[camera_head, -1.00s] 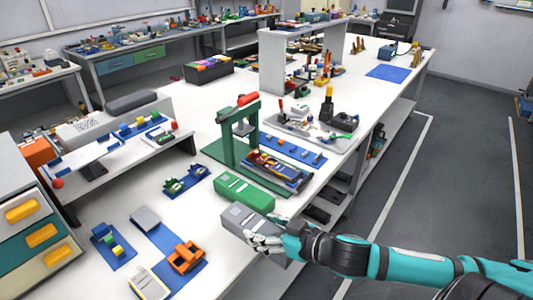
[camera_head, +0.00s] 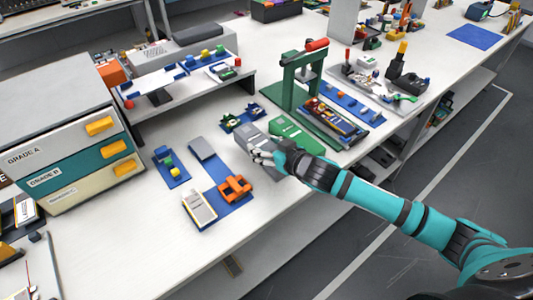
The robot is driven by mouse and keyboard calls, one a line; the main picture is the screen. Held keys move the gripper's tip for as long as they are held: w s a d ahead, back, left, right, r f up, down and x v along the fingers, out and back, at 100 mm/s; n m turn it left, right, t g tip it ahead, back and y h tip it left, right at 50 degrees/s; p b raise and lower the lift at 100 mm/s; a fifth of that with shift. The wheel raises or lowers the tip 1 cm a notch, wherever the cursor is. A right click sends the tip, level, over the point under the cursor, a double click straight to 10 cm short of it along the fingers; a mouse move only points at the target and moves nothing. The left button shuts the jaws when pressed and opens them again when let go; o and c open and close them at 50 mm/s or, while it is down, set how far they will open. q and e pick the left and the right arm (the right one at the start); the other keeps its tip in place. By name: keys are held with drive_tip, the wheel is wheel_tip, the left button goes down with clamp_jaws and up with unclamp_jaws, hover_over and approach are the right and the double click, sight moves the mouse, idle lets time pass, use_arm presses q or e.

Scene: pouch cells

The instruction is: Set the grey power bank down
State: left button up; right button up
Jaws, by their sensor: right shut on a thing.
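The grey power bank (camera_head: 250,137) is a light grey box over the white workbench (camera_head: 235,270), left of a green box (camera_head: 303,136). My right gripper (camera_head: 264,158) is shut on its near right side, its fingers covering part of it. I cannot tell whether the power bank touches the bench top or is just above it. My left gripper is out of view.
Left of the power bank lie blue mats with a grey block (camera_head: 202,148), an orange clamp-like part (camera_head: 235,188) and a pale flat device (camera_head: 199,207). A green press (camera_head: 290,85) stands behind. Bare bench lies in front. Graded drawers (camera_head: 65,170) stand at left.

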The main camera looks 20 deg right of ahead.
drive_tip(key=shift+f, duration=1.65)
drive_tip(key=shift+f, duration=0.1)
drive_tip(key=o, duration=1.5)
drive_tip(key=shift+s, duration=0.1)
drive_tip(key=v, duration=1.2)
drive_tip(key=shift+b, duration=0.3)
